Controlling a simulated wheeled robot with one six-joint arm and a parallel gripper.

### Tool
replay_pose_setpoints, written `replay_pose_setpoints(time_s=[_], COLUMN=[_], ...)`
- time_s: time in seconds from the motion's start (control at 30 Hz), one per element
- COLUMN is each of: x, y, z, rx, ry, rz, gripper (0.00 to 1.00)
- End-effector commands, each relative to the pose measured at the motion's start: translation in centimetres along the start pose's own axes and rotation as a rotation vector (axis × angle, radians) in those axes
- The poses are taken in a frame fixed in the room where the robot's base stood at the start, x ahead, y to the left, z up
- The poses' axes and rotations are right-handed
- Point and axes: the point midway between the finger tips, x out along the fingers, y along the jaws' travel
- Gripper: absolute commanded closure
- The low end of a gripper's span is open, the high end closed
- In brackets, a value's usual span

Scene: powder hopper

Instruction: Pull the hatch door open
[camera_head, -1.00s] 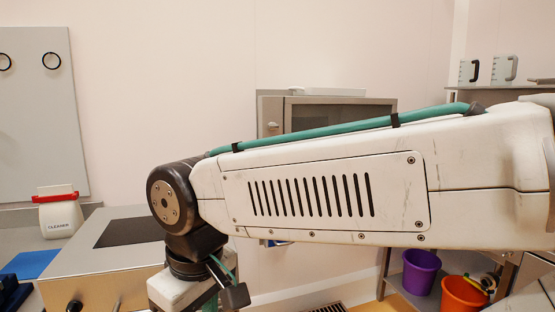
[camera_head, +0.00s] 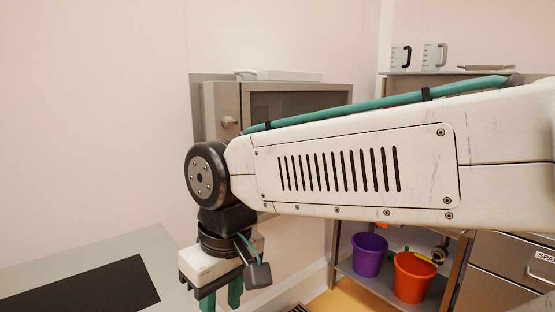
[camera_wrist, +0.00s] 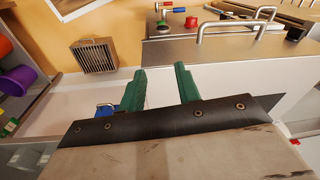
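The hatch (camera_head: 297,88) is a grey metal box on the wall with a dark window in its front. A round knob (camera_head: 230,122) sits on the left part of its front. The hatch door looks shut, but my arm covers the lower part of the front. My gripper (camera_head: 221,298) hangs down below and in front of the hatch, apart from it. In the wrist view its two green fingers (camera_wrist: 161,88) stand apart with nothing between them. The hatch is not recognisable in the wrist view.
A metal worktop with a dark panel (camera_head: 85,288) is at the lower left. A shelf rack at right holds a purple bucket (camera_head: 370,254) and an orange bucket (camera_head: 414,276), with jugs (camera_head: 434,56) on top.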

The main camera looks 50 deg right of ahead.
Motion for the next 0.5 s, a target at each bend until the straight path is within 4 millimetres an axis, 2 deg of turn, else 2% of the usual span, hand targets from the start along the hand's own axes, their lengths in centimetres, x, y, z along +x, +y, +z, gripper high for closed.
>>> replay_pose_setpoints(time_s=[0.07,0.17,0.27,0.37,0.4,0.47,0.5], x=[0.2,0.2,-0.4,-1.6,-2.1,-3.0,-3.6], y=[-0.5,-1.4,-1.2,1.1,2.8,6.0,8.7], z=[-1.0,-3.6,-7.9,-13.0,-15.1,-18.0,-19.7], rx=[0.139,0.417,0.762,1.11,1.247,1.446,1.575], ry=[-0.033,-0.081,-0.125,-0.15,-0.154,-0.154,-0.15], rz=[-0.083,-0.255,-0.476,-0.715,-0.816,-0.975,-1.085], gripper=[0.67,0.67,0.67,0.67,0.67,0.67,0.67])
